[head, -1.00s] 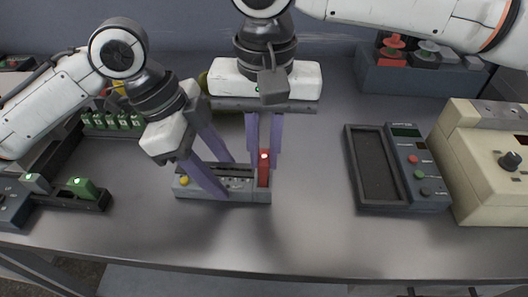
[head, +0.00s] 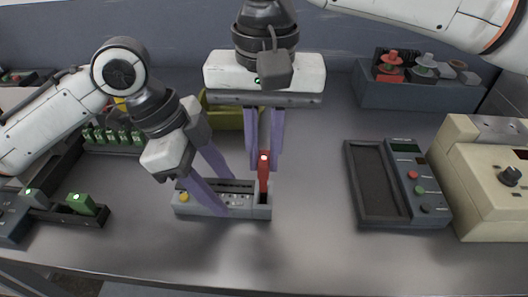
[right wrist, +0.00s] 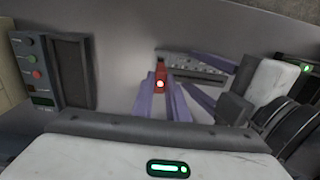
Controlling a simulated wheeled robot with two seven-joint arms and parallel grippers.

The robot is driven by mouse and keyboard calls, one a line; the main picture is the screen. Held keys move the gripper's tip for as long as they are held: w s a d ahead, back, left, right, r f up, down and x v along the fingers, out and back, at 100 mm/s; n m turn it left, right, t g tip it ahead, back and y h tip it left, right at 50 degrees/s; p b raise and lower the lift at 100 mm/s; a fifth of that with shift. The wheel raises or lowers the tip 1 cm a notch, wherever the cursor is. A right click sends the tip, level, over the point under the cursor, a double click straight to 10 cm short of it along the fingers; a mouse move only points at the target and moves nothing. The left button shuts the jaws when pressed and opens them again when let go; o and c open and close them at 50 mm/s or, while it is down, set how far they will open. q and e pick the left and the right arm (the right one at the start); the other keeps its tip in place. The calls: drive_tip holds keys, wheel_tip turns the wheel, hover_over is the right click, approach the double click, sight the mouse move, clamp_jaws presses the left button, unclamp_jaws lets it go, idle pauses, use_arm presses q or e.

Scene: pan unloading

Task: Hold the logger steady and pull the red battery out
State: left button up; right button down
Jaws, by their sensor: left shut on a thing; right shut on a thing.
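The grey logger (head: 183,209) lies on the table, with a yellow button at its left end. My left gripper (head: 232,196) is shut on the logger, its fingers reaching down across the logger's middle. The red battery (head: 264,176) stands upright at the logger's right end, with a dark slot showing below it. My right gripper (head: 264,160) is shut on the battery's upper part from above. The right wrist view shows the battery (right wrist: 160,80) between the two purple fingers. I cannot tell if its lower tip is still inside the slot.
A dark tray with a button panel (head: 405,200) lies to the right, beside a beige box (head: 495,190). A yellow-green bin (head: 228,118) stands behind the logger. Green batteries (head: 110,137) stand in a rack at the left. The table in front is clear.

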use_arm(q)
drive_tip(key=shift+r, duration=0.1)
drive_tip(key=o, duration=1.4)
drive_tip(key=v, duration=1.2)
drive_tip(key=shift+s, duration=0.1)
